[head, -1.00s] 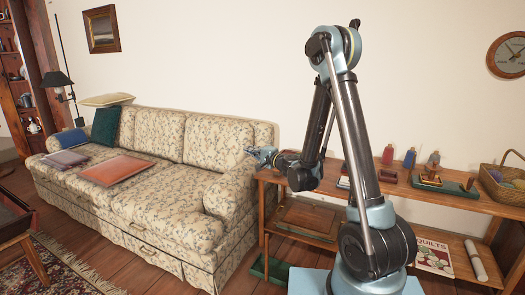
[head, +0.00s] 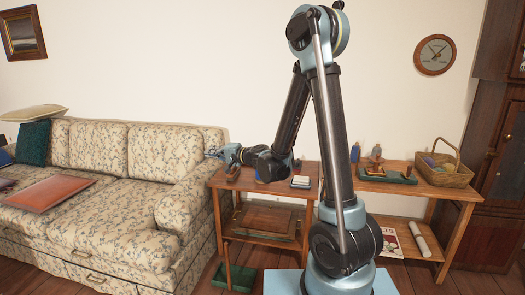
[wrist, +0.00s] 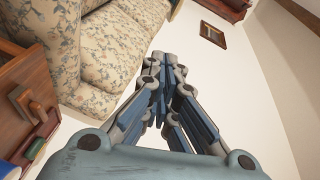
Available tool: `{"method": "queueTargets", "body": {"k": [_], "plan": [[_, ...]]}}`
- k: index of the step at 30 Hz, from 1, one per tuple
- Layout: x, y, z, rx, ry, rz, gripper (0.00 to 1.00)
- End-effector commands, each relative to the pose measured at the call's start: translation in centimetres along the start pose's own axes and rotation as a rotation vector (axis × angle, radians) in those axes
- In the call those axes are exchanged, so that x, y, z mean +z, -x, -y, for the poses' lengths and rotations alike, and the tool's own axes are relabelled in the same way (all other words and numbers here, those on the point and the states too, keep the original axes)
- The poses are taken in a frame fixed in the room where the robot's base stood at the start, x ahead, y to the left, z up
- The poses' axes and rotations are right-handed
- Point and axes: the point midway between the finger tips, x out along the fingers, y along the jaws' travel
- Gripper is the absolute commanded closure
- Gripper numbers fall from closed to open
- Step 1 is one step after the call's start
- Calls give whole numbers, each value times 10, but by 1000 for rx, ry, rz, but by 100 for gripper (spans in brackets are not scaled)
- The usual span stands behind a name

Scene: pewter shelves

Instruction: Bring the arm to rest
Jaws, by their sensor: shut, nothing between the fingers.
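My gripper (head: 216,154) is at the left end of my bent arm in the head view, in front of the sofa's right arm and the left end of the wooden shelf. It also shows in the wrist view (wrist: 160,62), with its blue-grey fingers drawn together and nothing between them. My upper arm rises from the base and folds over at the top, with the forearm hanging down to the left. The gripper points left, toward the sofa side.
A wooden shelf unit (head: 375,186) runs behind my arm, bearing a basket (head: 443,175), bottles and trays. A dark cabinet (head: 500,150) stands at right. Open air surrounds the gripper's upper side.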

Motion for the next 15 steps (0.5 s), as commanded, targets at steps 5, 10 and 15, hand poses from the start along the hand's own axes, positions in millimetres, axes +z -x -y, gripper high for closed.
{"method": "queueTargets", "body": {"k": [5,10,15], "plan": [[-4,36,7,80,95,30,100],[-6,72,7,167,177,61,100],[-4,111,2,265,250,95,100]]}}
